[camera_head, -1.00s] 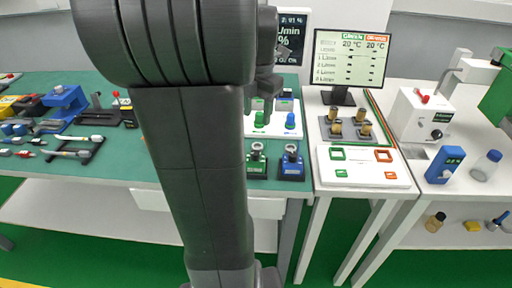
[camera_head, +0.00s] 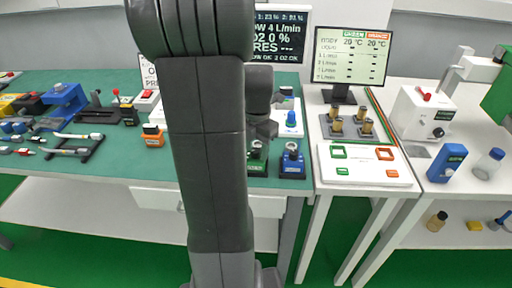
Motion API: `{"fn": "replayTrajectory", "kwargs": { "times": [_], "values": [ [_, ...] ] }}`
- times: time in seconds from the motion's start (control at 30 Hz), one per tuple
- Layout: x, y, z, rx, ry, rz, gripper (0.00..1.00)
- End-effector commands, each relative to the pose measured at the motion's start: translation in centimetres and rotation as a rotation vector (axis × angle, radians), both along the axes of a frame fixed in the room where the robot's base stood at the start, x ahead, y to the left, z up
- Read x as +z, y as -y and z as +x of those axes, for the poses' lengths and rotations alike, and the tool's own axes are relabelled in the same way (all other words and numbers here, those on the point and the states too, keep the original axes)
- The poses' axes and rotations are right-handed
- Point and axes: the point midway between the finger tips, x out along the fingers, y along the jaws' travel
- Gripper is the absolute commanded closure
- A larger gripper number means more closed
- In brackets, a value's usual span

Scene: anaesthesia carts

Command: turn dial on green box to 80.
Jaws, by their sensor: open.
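The green box (camera_head: 257,166) stands at the front edge of the green-topped table, left of a similar blue box (camera_head: 292,167). Its dial, on top, is mostly hidden by my gripper (camera_head: 261,137). My gripper is open and points down just above the green box. I cannot tell whether the fingers touch the dial. The dial's setting is too small to read. My dark arm stands in front of the table and hides part of it.
A blue knob (camera_head: 291,118) stands on a white panel behind the boxes. A dark monitor (camera_head: 280,36) is behind my arm. A white table to the right holds another screen (camera_head: 350,57), brass-coloured cylinders and a white board (camera_head: 364,166). Tools and small boxes lie left.

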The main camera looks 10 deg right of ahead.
Motion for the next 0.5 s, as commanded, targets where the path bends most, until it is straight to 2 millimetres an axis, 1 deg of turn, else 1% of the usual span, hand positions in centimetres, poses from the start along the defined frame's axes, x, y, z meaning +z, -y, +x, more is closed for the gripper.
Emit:
{"fn": "replayTrajectory", "kwargs": {
  "times": [0.17, 0.27, 0.3, 0.37, 0.4, 0.5],
  "values": [
    [0.02, -0.01, 0.01, 0.0, 0.0, 0.0, 0.54],
    [0.03, -0.01, 0.01, 0.0, 0.0, 0.0, 0.72],
    [0.03, -0.01, 0.01, 0.0, 0.0, 0.0, 0.8],
    [0.04, -0.01, 0.01, 0.0, 0.0, 0.0, 0.92],
    [0.04, 0.0, 0.01, 0.0, 0.0, 0.0, 0.99],
    [0.05, 0.0, 0.01, -0.001, 0.0, 0.0, 0.99]
  ]
}}
